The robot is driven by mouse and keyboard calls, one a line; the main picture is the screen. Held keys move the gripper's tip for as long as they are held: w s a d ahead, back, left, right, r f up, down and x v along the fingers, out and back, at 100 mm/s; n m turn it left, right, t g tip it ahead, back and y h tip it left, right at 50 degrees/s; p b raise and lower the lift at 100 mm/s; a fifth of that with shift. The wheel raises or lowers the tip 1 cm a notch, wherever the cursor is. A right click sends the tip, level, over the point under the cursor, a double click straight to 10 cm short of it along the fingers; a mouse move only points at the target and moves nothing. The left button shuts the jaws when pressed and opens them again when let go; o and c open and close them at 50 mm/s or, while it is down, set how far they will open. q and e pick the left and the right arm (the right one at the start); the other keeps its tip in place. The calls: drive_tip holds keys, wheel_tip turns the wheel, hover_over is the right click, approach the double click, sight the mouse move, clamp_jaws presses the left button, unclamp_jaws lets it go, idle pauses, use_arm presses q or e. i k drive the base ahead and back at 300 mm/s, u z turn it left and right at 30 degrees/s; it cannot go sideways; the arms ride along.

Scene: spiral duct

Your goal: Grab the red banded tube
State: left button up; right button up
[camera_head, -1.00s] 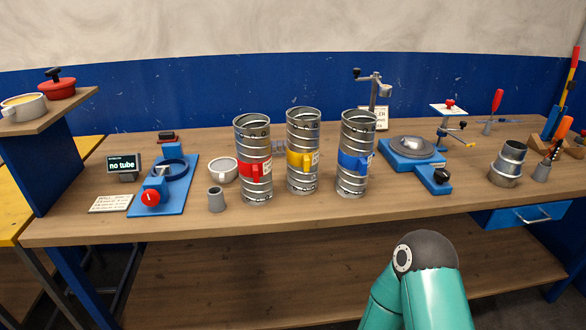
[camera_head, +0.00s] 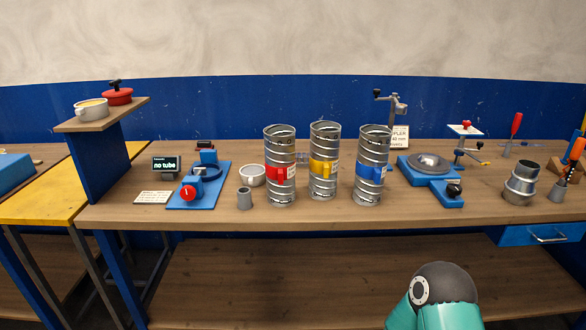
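The red banded tube (camera_head: 280,187) is a ribbed silver spiral duct with a red band and red handle. It stands upright on the wooden bench, leftmost of three similar tubes. The yellow banded tube (camera_head: 323,184) stands just right of it, and the blue banded tube (camera_head: 371,188) stands further right. A teal and dark grey part of my own arm shows at the bottom right, well in front of the bench. Neither of my grippers is in view.
A white cup (camera_head: 252,179) and a small grey cylinder (camera_head: 244,199) stand left of the red banded tube. A blue fixture with a red knob (camera_head: 187,193) and a "no tube" display (camera_head: 166,165) are further left. A blue turntable device (camera_head: 426,172) stands right of the tubes.

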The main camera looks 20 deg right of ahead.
sight(280, 140)
drive_tip(key=u, duration=0.05)
drive_tip(key=i, duration=0.9)
drive_tip(key=z, duration=0.2)
drive_tip(key=k, duration=0.85)
drive_tip(key=u, duration=0.2)
drive_tip(key=i, duration=0.85)
